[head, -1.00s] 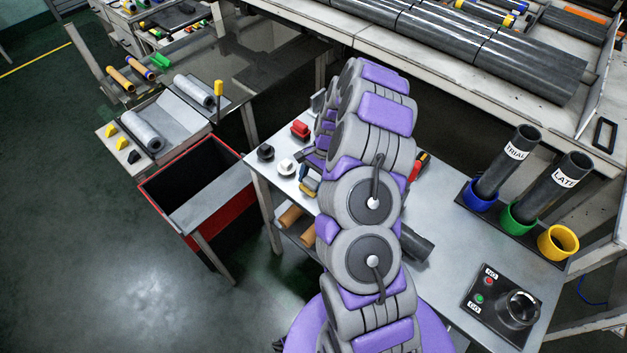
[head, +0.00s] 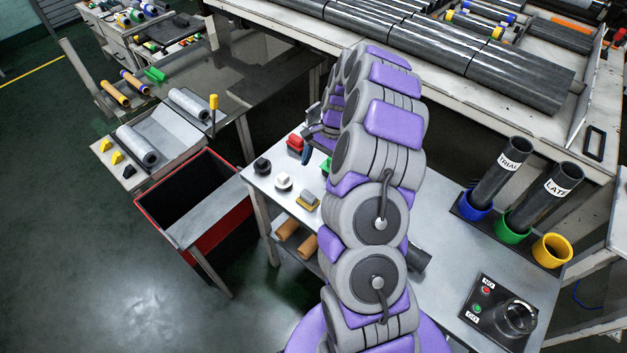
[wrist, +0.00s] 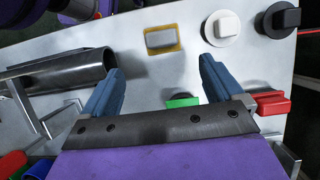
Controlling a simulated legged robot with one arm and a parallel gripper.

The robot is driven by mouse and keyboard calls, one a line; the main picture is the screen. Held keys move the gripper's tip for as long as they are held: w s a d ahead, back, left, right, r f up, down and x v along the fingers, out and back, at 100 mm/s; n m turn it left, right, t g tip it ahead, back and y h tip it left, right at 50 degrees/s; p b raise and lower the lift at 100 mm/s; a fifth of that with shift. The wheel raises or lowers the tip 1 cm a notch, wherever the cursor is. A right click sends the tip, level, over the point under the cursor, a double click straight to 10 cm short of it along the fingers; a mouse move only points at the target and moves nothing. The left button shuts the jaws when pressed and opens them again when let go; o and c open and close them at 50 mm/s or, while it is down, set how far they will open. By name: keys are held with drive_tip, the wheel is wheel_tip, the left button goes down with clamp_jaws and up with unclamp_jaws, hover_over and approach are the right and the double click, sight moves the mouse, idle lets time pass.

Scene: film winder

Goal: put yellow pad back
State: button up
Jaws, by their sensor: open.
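The yellow pad (head: 307,201), a small grey-topped block with a yellow base, lies flat on the metal table. In the wrist view the pad (wrist: 163,40) is ahead of my fingertips, with clear table between. My gripper (wrist: 163,72) is open and empty, its two blue fingers spread apart. In the head view my arm hides most of the gripper, and only a bit of it shows near the red block, beyond the pad.
Beside the pad stand a white knob-topped piece (head: 283,182) and a black one (head: 262,166). A red block (wrist: 272,103) and a green block (wrist: 183,101) are near my fingers. A dark half-tube (wrist: 70,70) lies left. A control box (head: 500,312) is at right.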

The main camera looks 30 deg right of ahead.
drive_tip(key=s+v, duration=0.1)
drive_tip(key=v, duration=0.4)
drive_tip(key=s+a+r+n+h, duration=0.1)
drive_tip(key=s+a+r+n, duration=0.35)
drive_tip(key=a+r, duration=0.3)
drive_tip(key=s+a+r+n, duration=0.3)
drive_tip(key=s+a+r, duration=0.2)
drive_tip(key=a+r, duration=0.3)
drive_tip(key=s+a+n+h, duration=0.1)
drive_tip(key=s+a+n, duration=0.1)
drive_tip(key=s, duration=0.9)
drive_tip(key=s+a+n+h, duration=0.2)
drive_tip(key=s+n, duration=0.2)
drive_tip(key=s, duration=0.8)
drive_tip(key=shift+s+a+f+p, duration=0.35)
drive_tip(key=shift+a, duration=0.05)
drive_tip(key=shift+n, duration=0.25)
drive_tip(key=shift+c, duration=0.3)
